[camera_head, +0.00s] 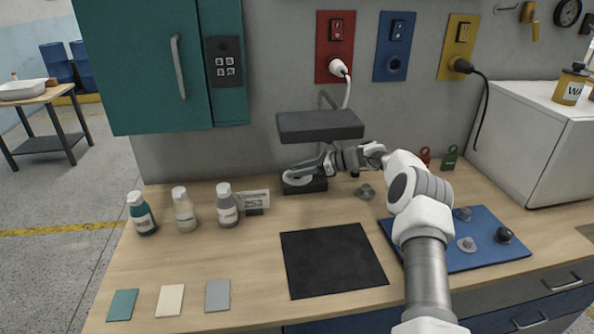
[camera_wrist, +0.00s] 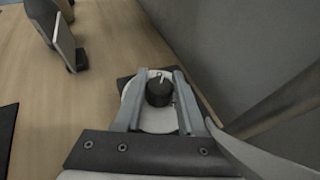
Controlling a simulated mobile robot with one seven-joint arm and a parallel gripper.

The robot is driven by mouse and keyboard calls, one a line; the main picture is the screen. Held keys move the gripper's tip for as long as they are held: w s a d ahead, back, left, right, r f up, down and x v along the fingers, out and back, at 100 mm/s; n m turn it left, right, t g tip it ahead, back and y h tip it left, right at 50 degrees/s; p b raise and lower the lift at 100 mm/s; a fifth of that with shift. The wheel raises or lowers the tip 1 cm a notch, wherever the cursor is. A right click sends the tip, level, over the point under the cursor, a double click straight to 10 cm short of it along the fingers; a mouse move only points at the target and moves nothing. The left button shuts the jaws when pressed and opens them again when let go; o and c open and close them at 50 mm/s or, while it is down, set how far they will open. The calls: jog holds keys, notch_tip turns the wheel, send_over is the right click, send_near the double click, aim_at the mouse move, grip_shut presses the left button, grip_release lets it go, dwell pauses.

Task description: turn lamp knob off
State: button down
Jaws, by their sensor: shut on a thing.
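The lamp (camera_head: 320,125) has a flat dark head over a dark base (camera_head: 305,186) on the workbench by the wall. A pale round disc (camera_head: 297,177) sits on the base. In the wrist view the lamp knob (camera_wrist: 158,93) is a short black cylinder with a pale mark on its top, in the middle of the pale disc (camera_wrist: 150,122). My gripper (camera_head: 299,168) reaches in from the right, under the lamp head. In the wrist view my gripper (camera_wrist: 159,80) has a finger on each side of the knob and is shut on it. The exact contact is hard to see.
Several bottles (camera_head: 185,211) and a small sign (camera_head: 255,200) stand left of the lamp. A black mat (camera_head: 333,260) lies in front, and a blue mat (camera_head: 480,255) with small parts lies to the right. A teal cabinet (camera_head: 140,70) hangs at upper left.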

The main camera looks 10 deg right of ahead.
jog(key=shift+n+g+y+b, duration=0.4)
jog(key=shift+n+g+b, duration=0.15)
jog(key=shift+n+g, duration=0.25)
dwell(0.7)
jog(key=c, duration=0.5)
grip_release()
jog(key=shift+d+r, duration=0.1)
jog(key=shift+r, duration=0.05)
